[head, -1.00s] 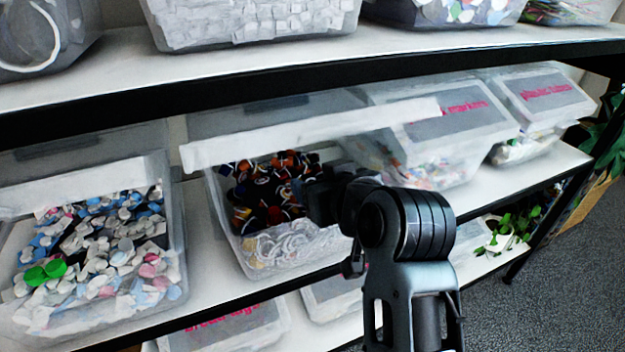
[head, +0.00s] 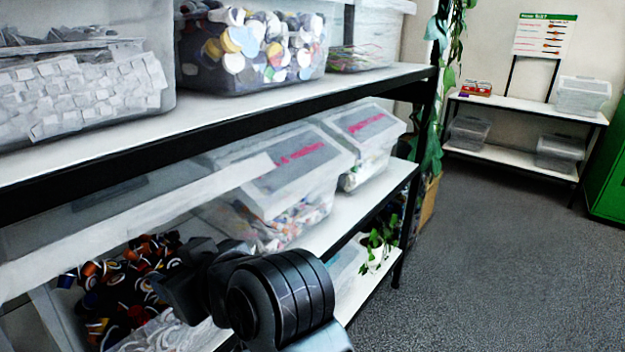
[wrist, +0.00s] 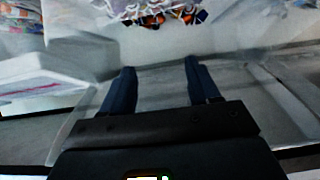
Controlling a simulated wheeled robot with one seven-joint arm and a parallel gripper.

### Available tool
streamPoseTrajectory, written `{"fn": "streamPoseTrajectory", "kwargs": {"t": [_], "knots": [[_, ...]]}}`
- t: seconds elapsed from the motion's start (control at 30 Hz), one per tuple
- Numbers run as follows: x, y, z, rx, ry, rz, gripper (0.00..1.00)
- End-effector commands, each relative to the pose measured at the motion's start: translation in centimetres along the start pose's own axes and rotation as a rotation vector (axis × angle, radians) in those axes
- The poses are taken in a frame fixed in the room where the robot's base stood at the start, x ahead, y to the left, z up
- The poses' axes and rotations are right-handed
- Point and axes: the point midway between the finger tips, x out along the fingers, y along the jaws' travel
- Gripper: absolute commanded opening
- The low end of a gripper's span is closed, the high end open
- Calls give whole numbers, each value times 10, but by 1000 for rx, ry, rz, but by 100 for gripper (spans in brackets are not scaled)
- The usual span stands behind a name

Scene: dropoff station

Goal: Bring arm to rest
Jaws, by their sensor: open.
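My arm (head: 280,295) reaches from the bottom of the head view toward an open clear bin on the middle shelf. My gripper (wrist: 157,75) shows in the wrist view with its two dark fingers apart and nothing between them. A clear bin wall lies behind and around the fingers. Dark and orange caps (wrist: 165,15) lie beyond the fingertips at the top of that view. The same caps (head: 125,275) show in the head view left of my arm. In the head view the fingers are hidden behind my wrist.
The upper shelf (head: 300,95) runs above the arm. Lidded bins (head: 285,170) stand right of it on the middle shelf (head: 345,215). A potted plant (head: 377,245) sits lower right. Grey floor (head: 480,270) is open at right, with a white table (head: 525,110) at the back.

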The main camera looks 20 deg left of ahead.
Motion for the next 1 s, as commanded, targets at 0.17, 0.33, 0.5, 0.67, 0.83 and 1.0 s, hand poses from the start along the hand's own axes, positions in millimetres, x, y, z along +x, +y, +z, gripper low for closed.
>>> {"fn": "streamPoseTrajectory", "kwargs": {"t": [0.17, 0.33, 0.5, 0.67, 0.83, 1.0], "knots": [[-5, 9, 22, 29, 0, 31, 61], [-29, 34, 88, 118, 15, 141, 61], [-70, 53, 161, 210, 38, 280, 61], [-118, 59, 221, 280, 60, 410, 61], [-175, 54, 275, 339, 80, 547, 61], [-235, 38, 316, 382, 97, 678, 61]]}}
